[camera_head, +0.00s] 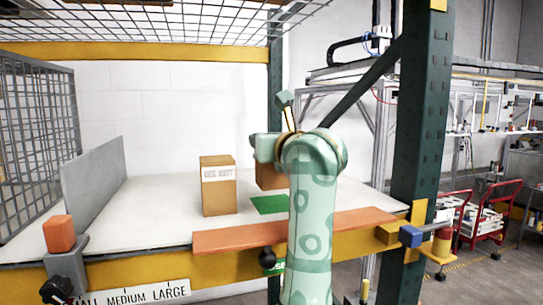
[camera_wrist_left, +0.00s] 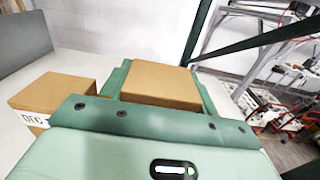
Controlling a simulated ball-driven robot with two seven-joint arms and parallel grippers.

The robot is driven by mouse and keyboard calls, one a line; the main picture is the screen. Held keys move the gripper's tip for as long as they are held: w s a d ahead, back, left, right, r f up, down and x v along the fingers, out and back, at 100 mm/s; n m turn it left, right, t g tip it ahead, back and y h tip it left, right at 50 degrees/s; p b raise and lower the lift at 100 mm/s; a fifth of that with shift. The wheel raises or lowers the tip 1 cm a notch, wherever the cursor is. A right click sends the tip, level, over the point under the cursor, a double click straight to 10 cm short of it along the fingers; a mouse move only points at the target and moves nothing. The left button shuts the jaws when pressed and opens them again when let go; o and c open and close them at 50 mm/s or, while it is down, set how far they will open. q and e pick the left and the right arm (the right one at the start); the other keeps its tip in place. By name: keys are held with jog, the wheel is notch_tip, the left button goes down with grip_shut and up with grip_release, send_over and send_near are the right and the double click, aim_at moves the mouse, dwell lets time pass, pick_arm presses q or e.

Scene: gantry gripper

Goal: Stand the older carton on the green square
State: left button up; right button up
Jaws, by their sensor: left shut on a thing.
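One brown carton (camera_head: 219,194) stands upright on the white shelf, its white label reading about "DEC 2077". It also shows at the left of the left wrist view (camera_wrist_left: 52,92). My left gripper (camera_head: 285,145) is shut on a second brown carton (camera_head: 270,177), which sits between the green fingers in the left wrist view (camera_wrist_left: 160,82). My arm hides much of this carton in the head view, and no date on it shows. The green square (camera_head: 268,205) lies on the shelf, just below the held carton in the picture. I cannot tell whether that carton touches the shelf. My right gripper is not in view.
A grey panel (camera_head: 93,180) and a wire cage (camera_head: 40,130) stand at the left. An orange strip (camera_head: 225,240) runs along the shelf's front edge. A dark green post (camera_head: 420,110) rises at the right. The shelf (camera_head: 155,215) is clear left of the labelled carton.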

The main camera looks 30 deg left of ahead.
aim_at(266, 178)
pick_arm(q)
jog(key=f, duration=0.1)
jog(key=w+f+p, duration=0.1)
jog(key=f, duration=0.1)
jog(key=shift+f, duration=0.15)
jog(key=shift+s+a+f, duration=0.1)
jog(key=shift+a+f, duration=0.15)
jog(key=shift+f, duration=0.15)
jog(key=shift+d, duration=0.1)
jog(key=shift+d+f, duration=0.1)
jog(key=shift+f, duration=0.05)
jog(key=o, duration=1.2)
